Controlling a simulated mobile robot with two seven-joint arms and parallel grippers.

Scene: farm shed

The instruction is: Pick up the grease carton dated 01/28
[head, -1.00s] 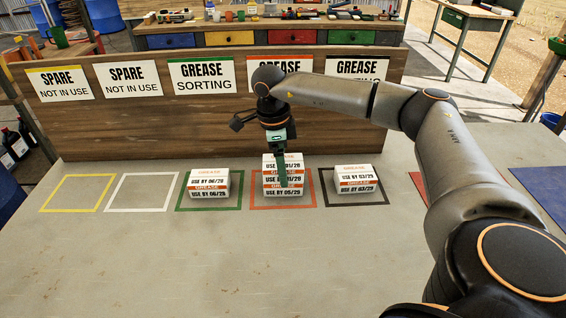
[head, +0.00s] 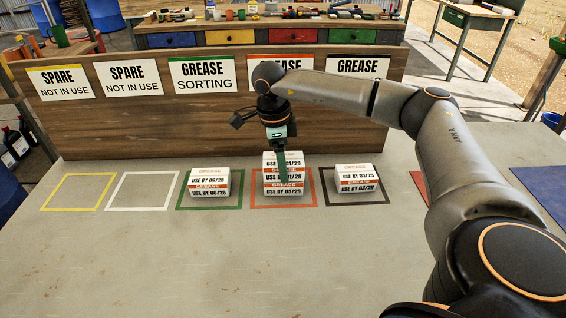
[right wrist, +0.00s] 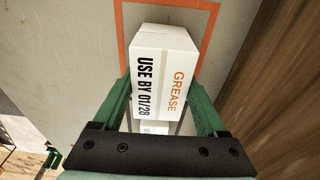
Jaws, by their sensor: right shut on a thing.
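The grease carton dated 01/28 (right wrist: 160,75) is white with orange and black print; in the right wrist view it lies between the two green fingers. In the head view it is the top carton (head: 284,160) of the stack in the red-outlined square. My right gripper (right wrist: 160,98) is shut on this carton from above, one finger on each side. In the head view the right gripper (head: 283,165) partly hides the stack's front print. The carton below (head: 284,190) is only partly seen. My left gripper is not in view.
The yellow (head: 75,192) and white (head: 142,192) squares are empty. A wooden board (head: 130,130) with signs stands behind. The front of the table is clear.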

